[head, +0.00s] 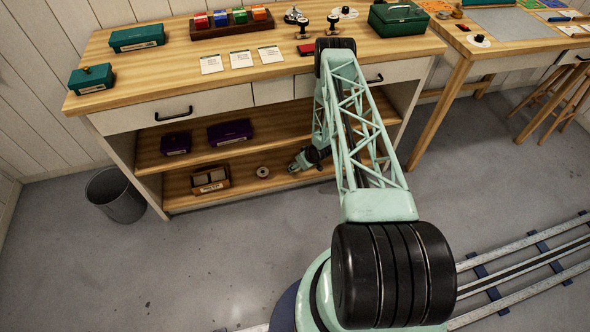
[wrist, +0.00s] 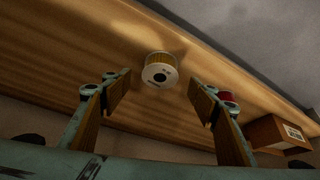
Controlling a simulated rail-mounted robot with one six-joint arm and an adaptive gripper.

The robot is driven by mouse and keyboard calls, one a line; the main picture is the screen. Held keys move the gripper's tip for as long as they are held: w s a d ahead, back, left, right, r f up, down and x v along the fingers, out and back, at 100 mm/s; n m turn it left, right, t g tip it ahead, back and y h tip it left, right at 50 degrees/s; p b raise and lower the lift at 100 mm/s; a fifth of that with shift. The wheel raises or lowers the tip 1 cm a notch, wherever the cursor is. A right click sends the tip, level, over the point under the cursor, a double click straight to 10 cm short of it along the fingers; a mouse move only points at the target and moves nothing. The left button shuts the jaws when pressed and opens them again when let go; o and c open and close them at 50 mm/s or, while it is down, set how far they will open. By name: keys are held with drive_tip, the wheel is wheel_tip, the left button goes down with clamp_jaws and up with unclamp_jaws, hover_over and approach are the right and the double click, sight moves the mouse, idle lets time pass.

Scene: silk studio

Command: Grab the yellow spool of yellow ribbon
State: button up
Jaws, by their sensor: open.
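The yellow spool (wrist: 160,74) shows in the wrist view. It has a pale end face with a dark hole and a band of yellow ribbon. It sits on a wooden shelf, between and beyond the two fingers of my gripper (wrist: 160,92), clear of both. My gripper is open and empty. In the head view my gripper (head: 297,164) is low over the bottom shelf (head: 230,195), partly behind my arm. A small pale spool (head: 262,172) lies to its left there; I cannot tell its ribbon colour.
A red spool (wrist: 227,96) shows partly behind the right finger in the wrist view, near a brown box (wrist: 278,132). In the head view the brown box (head: 210,180) stands left of the small spool. Purple boxes (head: 229,131) are on the shelf above.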

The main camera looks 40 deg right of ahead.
drive_tip(key=shift+f, duration=0.1)
drive_tip(key=shift+b+x, duration=0.85)
drive_tip(key=shift+x, duration=1.8)
drive_tip(key=shift+c, duration=0.5)
drive_tip(key=c, duration=0.8)
